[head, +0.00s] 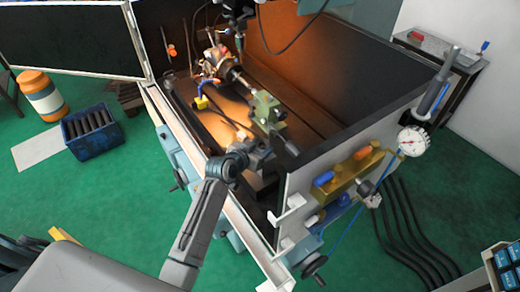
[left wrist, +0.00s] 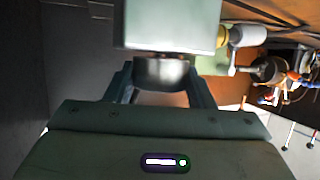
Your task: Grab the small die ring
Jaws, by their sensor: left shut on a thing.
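The small die ring (left wrist: 162,72) shows in the left wrist view as a dark, rounded metal piece between my fingers, just against the underside of a pale grey-green block (left wrist: 172,22). The block hides its upper part. My left gripper (left wrist: 164,84) has a finger on each side of the ring and is shut on it. In the head view my left gripper (head: 262,155) is inside the machine enclosure, in front of the green tailstock (head: 267,110); the ring is too small or hidden to make out there. My right gripper is not in view.
The chuck (head: 213,62) and a shaft lie behind the tailstock. A dial gauge (head: 411,141) is on the right corner. A blue crate (head: 90,132) stands on the green floor.

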